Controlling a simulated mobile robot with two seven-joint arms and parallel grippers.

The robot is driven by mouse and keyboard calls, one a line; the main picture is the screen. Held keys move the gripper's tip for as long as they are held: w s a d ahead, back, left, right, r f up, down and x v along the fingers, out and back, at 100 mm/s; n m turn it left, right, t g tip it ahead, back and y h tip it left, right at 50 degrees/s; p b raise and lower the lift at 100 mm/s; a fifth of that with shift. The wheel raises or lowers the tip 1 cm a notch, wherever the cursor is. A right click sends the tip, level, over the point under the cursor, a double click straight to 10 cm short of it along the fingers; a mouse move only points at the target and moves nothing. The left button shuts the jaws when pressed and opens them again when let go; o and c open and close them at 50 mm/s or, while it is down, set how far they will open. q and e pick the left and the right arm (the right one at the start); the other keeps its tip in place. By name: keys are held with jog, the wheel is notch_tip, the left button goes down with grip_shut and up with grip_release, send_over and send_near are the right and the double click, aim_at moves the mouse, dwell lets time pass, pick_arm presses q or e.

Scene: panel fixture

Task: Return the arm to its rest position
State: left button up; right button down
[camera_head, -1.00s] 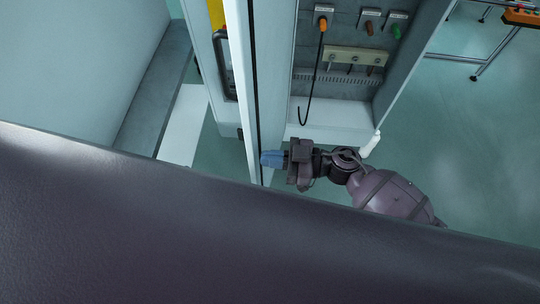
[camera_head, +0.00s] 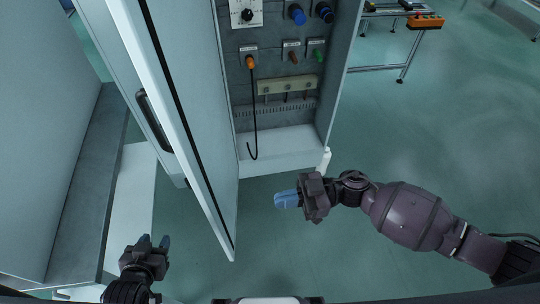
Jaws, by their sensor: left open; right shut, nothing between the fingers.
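My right gripper (camera_head: 286,199) is at the centre of the head view, in front of the open panel cabinet. Its blue fingers are together and empty, pointing left, apart from the cabinet door. My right arm (camera_head: 412,215) stretches in from the lower right. My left gripper (camera_head: 154,242) is at the lower left with its blue fingertips spread apart and nothing between them. The cabinet door (camera_head: 180,125) stands open between the two grippers.
The cabinet (camera_head: 282,150) holds an orange plug (camera_head: 251,62) with a hanging black cable, red and green plugs, blue connectors and a dial. A grey ledge (camera_head: 83,190) lies left. A table with an orange item (camera_head: 426,21) stands at the back right. Floor at right is clear.

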jog(key=w+d+r+m+t+h, duration=0.35)
jog(key=w+t, duration=0.25)
jog(key=t, duration=0.3)
jog(key=w+d+r+m+t+h, duration=0.2)
jog(key=w+m+t+h, duration=0.15)
jog(key=w+t, duration=0.4)
jog(key=s+d+f+m+h, duration=0.8)
jog(key=d+f+m, duration=0.1)
jog(key=d, duration=0.4)
jog(key=s+d+f+m+g+h, duration=0.1)
jog(key=s+d+f, duration=0.1)
jog(key=s, duration=0.4)
jog(key=s+d+f+m+g+h, duration=0.1)
jog(key=s+d+f+h, duration=0.1)
jog(key=s, duration=0.4)
notch_tip(320, 180, down, 2)
jog(key=shift+d+f+m, duration=0.25)
jog(key=shift+d+m, duration=0.15)
jog(key=shift+d, duration=0.2)
